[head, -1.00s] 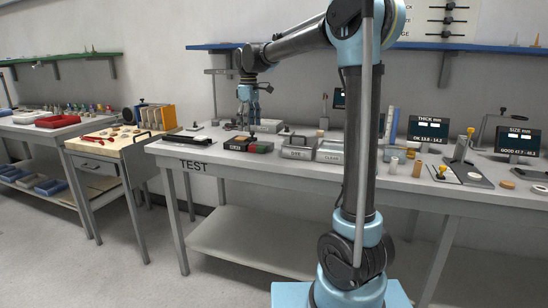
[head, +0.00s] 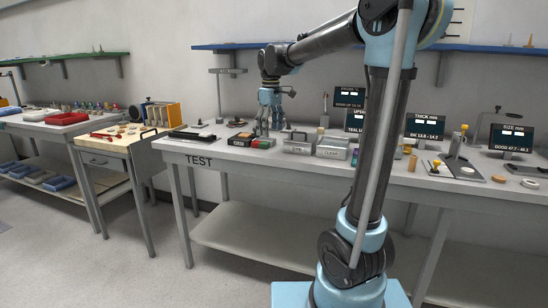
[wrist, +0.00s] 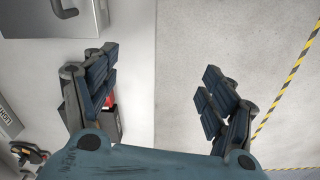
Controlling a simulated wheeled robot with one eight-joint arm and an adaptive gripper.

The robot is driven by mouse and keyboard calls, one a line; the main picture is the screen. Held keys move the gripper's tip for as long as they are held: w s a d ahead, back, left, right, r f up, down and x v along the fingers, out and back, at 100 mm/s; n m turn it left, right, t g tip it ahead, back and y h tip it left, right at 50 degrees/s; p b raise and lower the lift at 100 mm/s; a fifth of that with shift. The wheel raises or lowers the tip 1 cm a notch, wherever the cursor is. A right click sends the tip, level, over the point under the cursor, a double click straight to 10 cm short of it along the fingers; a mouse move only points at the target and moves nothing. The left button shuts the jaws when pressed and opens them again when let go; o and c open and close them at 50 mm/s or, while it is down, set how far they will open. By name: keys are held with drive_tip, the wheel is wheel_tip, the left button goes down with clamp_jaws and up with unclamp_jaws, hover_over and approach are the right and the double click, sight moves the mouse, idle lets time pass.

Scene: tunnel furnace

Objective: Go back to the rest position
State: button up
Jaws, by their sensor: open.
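My gripper (head: 270,126) hangs pointing down near the left part of the TEST bench (head: 199,160) in the head view. Its blue-grey fingers are spread and nothing is between them. In the wrist view the gripper (wrist: 160,80) shows its two dark finger pads wide apart, with the bench's pale top (wrist: 135,60) under the left finger and the grey floor (wrist: 210,30) under the right. My arm reaches back to its column at the right.
A black-and-red box (head: 262,143) and lidded metal bins (head: 333,147) stand near the gripper. Display screens (head: 425,119) stand further right. A blue shelf (head: 220,46) runs above the bench. Yellow-black tape (wrist: 285,92) marks the floor. The floor at front left is clear.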

drive_tip(key=s+d+f+m, duration=0.3)
drive_tip(key=s+d, duration=0.4)
drive_tip(key=d, duration=0.1)
drive_tip(key=s+d+f+m+t, duration=0.1)
drive_tip(key=s+d+f+m, duration=0.3)
drive_tip(key=s+f, duration=0.6)
drive_tip(key=s+d+f+m, duration=0.4)
drive_tip(key=s+d+f, duration=0.4)
drive_tip(key=s+f, duration=0.2)
drive_tip(key=shift+s+d+m+t, duration=0.3)
drive_tip(key=shift+s+t, duration=0.1)
drive_tip(key=shift+s, duration=0.8)
drive_tip(key=shift+w+f, duration=0.15)
drive_tip(key=shift+w, duration=0.3)
